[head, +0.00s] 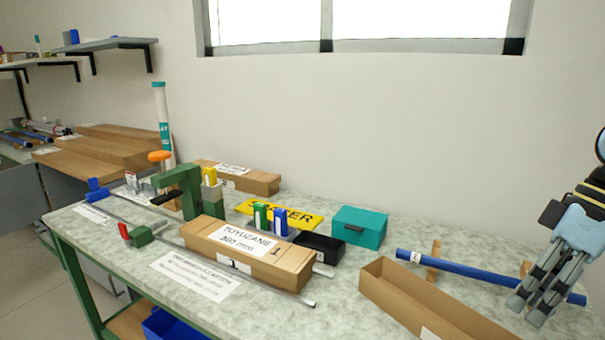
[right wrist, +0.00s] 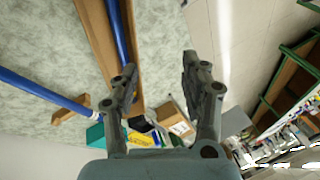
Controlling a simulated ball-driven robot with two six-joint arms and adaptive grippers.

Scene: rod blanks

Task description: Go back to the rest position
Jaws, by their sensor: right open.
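My right gripper (head: 533,308) is at the right edge of the head view, in front of the right part of a blue rod (head: 450,268). The right wrist view shows its two fingers (right wrist: 158,64) spread apart with nothing between them. The blue rod lies on wooden supports (head: 434,258) and also shows at left in the right wrist view (right wrist: 38,92). In that view a second blue rod (right wrist: 116,32) lies in the long open cardboard box (right wrist: 92,28). My left gripper is not in view.
The open box (head: 400,305) stands at the table's front right. A closed labelled box (head: 290,262), a teal box (head: 358,228), a black tray (head: 318,247) and a green stand (head: 185,185) occupy the middle and left. The wall is behind.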

